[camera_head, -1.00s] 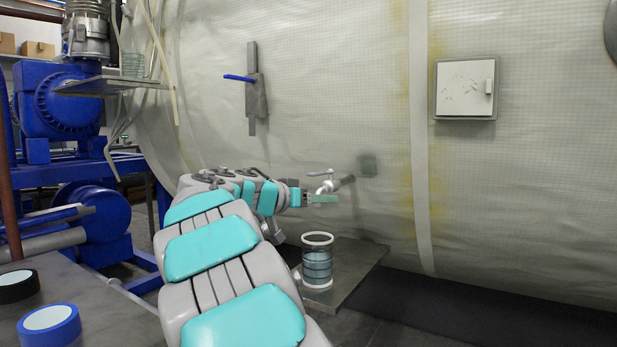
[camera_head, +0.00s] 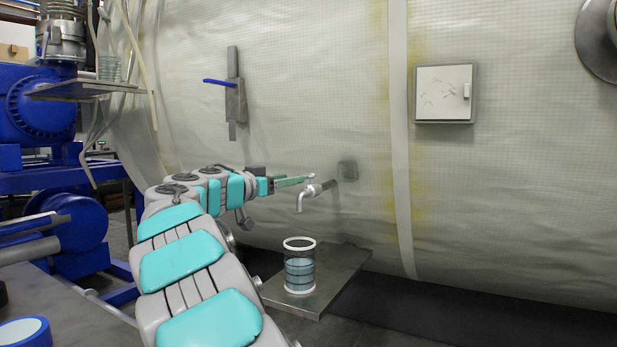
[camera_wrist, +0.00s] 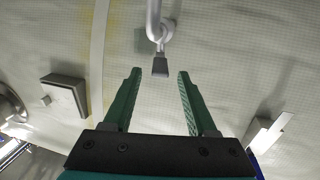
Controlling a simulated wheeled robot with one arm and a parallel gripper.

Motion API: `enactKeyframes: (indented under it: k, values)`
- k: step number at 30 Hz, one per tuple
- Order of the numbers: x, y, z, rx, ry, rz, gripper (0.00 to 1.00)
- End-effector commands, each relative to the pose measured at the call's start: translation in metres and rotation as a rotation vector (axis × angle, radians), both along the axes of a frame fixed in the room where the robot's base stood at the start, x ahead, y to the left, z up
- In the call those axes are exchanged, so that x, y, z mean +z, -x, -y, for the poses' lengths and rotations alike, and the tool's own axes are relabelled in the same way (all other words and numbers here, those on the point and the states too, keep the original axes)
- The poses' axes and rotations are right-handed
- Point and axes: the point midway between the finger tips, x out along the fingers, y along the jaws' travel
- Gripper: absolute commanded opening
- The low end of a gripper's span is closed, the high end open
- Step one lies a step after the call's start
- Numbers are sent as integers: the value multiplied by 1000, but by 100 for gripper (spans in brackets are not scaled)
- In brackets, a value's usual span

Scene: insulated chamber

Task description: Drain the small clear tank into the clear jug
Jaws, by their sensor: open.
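A clear cylinder (camera_head: 300,266) with white rims and bluish contents stands upright on a metal plate below the tap (camera_head: 311,191). A clear ribbed vessel (camera_head: 109,68) stands on the shelf at upper left. I cannot tell for sure which is the tank and which the jug. My gripper (camera_head: 303,181) is open at the tap's height, with its green fingers reaching toward it. In the wrist view, the gripper (camera_wrist: 158,75) has empty space between its fingers. The tap's dark handle end (camera_wrist: 160,67) lies just ahead, between the fingertips, not gripped.
The metal plate (camera_head: 335,278) juts out under the tap. The quilted chamber wall (camera_head: 300,100) stands close behind, with a blue-handled bracket (camera_head: 234,95) and a white box (camera_head: 444,94). Blue machinery (camera_head: 35,110) fills the left.

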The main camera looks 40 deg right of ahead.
Motion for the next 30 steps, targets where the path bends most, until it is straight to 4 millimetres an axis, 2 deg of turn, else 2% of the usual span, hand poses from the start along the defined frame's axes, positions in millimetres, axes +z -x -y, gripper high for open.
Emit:
enactKeyframes:
  k: [5,12,18,29,30]
  values:
    - [1,-2,13,-2,-1,0,57]
    - [-1,-11,49,0,-2,-4,57]
    - [0,-15,70,1,-1,0,57]
    - [0,-16,76,0,1,-1,57]
    - [0,-16,76,0,1,-1,54]
